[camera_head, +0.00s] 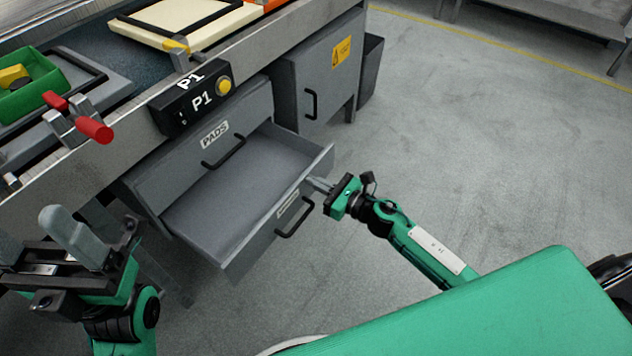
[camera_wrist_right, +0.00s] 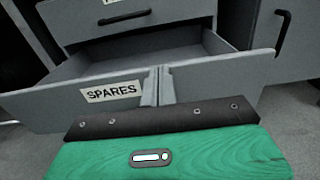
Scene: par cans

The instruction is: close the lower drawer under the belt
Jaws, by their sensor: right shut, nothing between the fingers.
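The lower drawer (camera_head: 245,195) under the belt is pulled out and looks empty inside. Its front has a black bar handle (camera_head: 295,220) and a label that reads SPARES in the right wrist view (camera_wrist_right: 110,92). My right gripper (camera_head: 312,183) is shut and empty, with its fingertips at the drawer front, to the right of the label and handle in the head view. In the right wrist view the shut fingers (camera_wrist_right: 158,86) overlap the drawer front; I cannot tell whether they touch it. My left gripper (camera_head: 72,245) is at the lower left, away from the drawer, with its opening unclear.
The upper drawer (camera_head: 205,160), labelled PADS, is shut above. A grey cabinet (camera_head: 320,75) with a handle stands to the right. The belt's edge carries a P1 control box (camera_head: 195,105) and a red-handled clamp (camera_head: 90,125). Open floor (camera_head: 480,150) lies to the right.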

